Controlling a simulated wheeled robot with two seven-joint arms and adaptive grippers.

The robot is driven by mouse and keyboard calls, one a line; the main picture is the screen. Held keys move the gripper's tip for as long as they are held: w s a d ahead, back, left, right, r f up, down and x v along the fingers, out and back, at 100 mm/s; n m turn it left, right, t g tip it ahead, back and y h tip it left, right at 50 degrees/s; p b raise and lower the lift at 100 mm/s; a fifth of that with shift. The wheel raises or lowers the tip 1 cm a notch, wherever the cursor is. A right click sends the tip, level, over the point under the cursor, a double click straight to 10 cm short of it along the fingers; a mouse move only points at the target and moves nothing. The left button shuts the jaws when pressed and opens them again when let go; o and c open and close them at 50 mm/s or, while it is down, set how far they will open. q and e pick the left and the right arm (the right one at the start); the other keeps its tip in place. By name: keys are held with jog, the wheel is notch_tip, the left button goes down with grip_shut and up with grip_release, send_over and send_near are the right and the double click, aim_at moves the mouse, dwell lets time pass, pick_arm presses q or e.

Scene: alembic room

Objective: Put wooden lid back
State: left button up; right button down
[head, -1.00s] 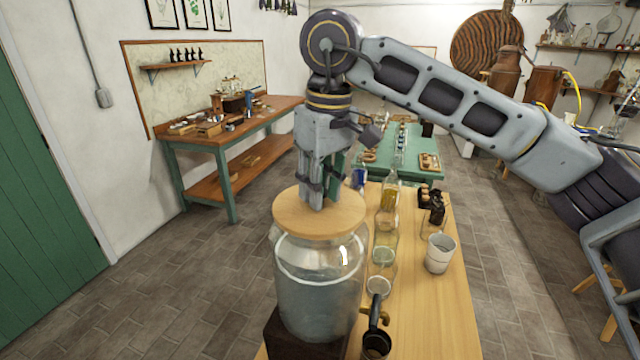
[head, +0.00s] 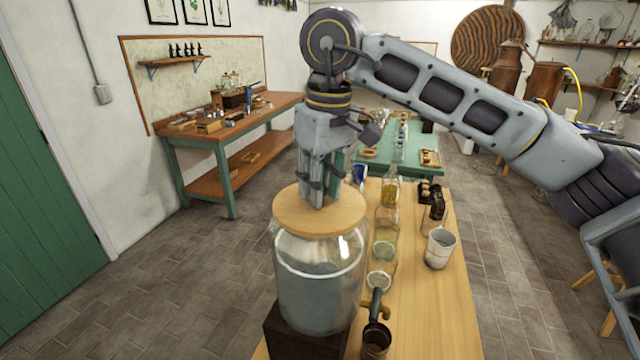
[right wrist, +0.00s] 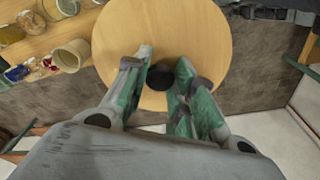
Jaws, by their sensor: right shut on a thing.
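The round wooden lid (head: 292,216) lies flat at the mouth of the large glass jar (head: 318,285) in the head view. I cannot tell whether it fully touches the rim. My right gripper (head: 318,198) points straight down at the middle of the lid. In the right wrist view, the lid (right wrist: 205,30) spreads beyond the fingers, and its dark knob (right wrist: 158,80) is between the fingertips of the right gripper (right wrist: 160,84). The gripper is shut on the lid's knob. The knob is hidden by the fingers in the head view. My left gripper is not in view.
The jar stands on a dark block (head: 290,335) at the left edge of a wooden table (head: 435,310). Glass bottles (head: 385,225), a white cup (head: 440,248) and a dark handled pot (head: 376,335) stand to its right. Floor to the left is clear.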

aim_at(326, 204)
jog(key=shift+f, duration=0.45)
jog(key=c, duration=1.1)
grip_release()
jog(key=shift+r, duration=0.1)
notch_tip(326, 204, up, 12)
jog(key=s+d, duration=0.1)
